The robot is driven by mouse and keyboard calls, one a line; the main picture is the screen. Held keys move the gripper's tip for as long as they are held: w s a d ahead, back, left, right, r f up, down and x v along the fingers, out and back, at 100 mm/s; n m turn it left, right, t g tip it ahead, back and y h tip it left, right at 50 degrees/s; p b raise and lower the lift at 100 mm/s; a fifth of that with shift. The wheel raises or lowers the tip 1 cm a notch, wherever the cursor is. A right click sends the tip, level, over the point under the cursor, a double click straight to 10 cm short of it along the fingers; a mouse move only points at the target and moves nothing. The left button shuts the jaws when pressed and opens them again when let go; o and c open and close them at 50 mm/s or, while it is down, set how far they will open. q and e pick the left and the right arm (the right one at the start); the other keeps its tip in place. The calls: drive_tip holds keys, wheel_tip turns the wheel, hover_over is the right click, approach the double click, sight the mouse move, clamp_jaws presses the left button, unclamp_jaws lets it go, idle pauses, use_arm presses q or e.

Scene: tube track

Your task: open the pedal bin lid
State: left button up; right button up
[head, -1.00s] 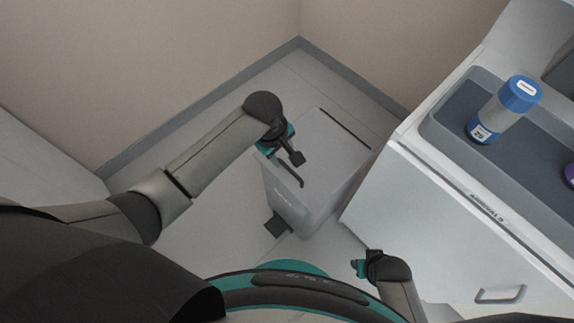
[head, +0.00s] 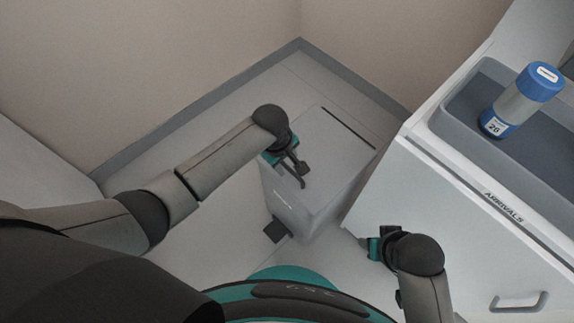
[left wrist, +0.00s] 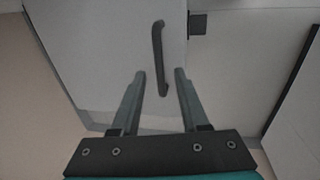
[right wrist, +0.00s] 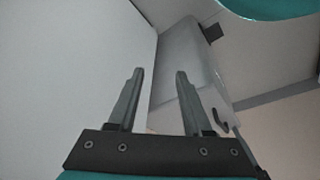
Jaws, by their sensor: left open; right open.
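The pedal bin (head: 318,180) is a grey box on the floor, its flat lid (head: 335,140) shut. A dark pedal (head: 276,230) sticks out low at its front. My left gripper (head: 302,175) is open at the bin's front top edge. In the left wrist view a dark bar handle (left wrist: 159,58) lies just beyond and between the open fingers (left wrist: 158,82). I cannot tell whether they touch it. My right gripper (head: 366,243) is open and empty beside the white cabinet; the right wrist view shows the bin (right wrist: 185,75) beyond its fingers (right wrist: 159,75).
The white cabinet (head: 440,220) stands right of the bin, with a grey tray (head: 450,125) on top. A blue-capped tube (head: 520,100) stands in the tray. Walls close off the back; floor (head: 220,235) is clear left of the bin.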

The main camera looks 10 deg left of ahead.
use_arm(q)
drive_tip(key=shift+w+f, duration=0.1)
drive_tip(key=shift+f, duration=0.4)
drive_tip(key=shift+c, duration=0.2)
clamp_jaws()
idle(1.1)
